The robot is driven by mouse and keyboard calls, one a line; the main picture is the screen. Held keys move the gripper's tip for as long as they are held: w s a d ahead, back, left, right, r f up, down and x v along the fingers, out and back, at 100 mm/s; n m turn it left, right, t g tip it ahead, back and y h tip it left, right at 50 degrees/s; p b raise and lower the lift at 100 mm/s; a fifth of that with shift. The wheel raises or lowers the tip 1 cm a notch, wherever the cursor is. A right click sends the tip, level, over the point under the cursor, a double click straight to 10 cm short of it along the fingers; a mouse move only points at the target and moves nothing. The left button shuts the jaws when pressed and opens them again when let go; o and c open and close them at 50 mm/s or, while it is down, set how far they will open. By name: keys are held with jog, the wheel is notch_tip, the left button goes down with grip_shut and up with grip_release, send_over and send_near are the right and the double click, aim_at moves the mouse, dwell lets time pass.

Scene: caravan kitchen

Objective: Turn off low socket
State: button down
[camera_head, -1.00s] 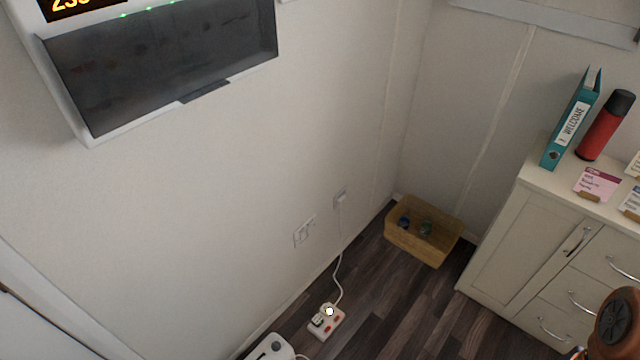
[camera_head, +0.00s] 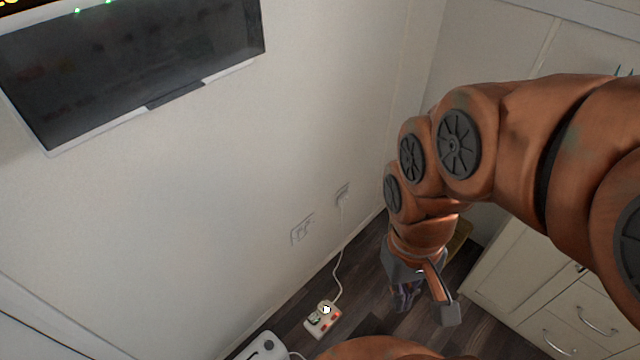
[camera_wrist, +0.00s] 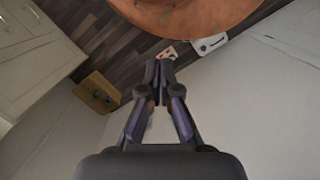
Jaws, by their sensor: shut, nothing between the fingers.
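Two white sockets are on the wall in the head view. The nearer one is a double plate (camera_head: 303,229) with no plug visible in it. The farther one (camera_head: 343,194) has a white cable running down from it to a power strip (camera_head: 323,318) on the floor. The strip has red switches and a plug in it; it also shows in the wrist view (camera_wrist: 166,53). Switch positions are too small to tell. My gripper (camera_head: 403,299) points down, right of the sockets and away from the wall. In the wrist view its fingers (camera_wrist: 160,70) are together and empty.
A white appliance (camera_head: 264,347) stands on the floor beside the strip. A wooden box (camera_wrist: 97,93) lies in the corner, mostly behind my arm in the head view. A cream cabinet (camera_head: 535,270) stands at the right. A dark panel (camera_head: 130,60) hangs on the wall above.

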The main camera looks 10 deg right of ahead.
jog(key=shift+w, duration=0.1)
jog(key=w+d+f+n+t+b, duration=0.45)
jog(key=w+d+f+b, duration=0.2)
jog(key=w, duration=1.25)
jog(key=w+d+f+n+t+b, duration=0.3)
jog(key=w+d+f+t+b, duration=0.35)
jog(key=w, duration=1.25)
jog(key=w+d+f+n+t+b, duration=0.4)
jog(key=w+f+b, duration=0.45)
jog(key=w, duration=0.95)
jog(key=w+d+f+n+t+y+b, duration=0.2)
jog(key=w+d+f+n+b, duration=0.1)
jog(key=f+b, duration=0.3)
jog(key=w+d+f+n+t+y+b, duration=0.1)
jog(key=w+d+f+n+y+b, duration=0.2)
jog(key=f, duration=0.5)
jog(key=s+f+n+y+b, duration=0.3)
jog(key=s+f+b, duration=0.1)
jog(key=f, duration=0.5)
jog(key=s+d+f+n+y+b, duration=0.1)
jog(key=s+f+n+b, duration=0.3)
jog(key=f, duration=0.6)
jog(key=shift+s+d+y+b, duration=0.2)
jog(key=shift+y+b, duration=0.2)
jog(key=shift+y, duration=0.5)
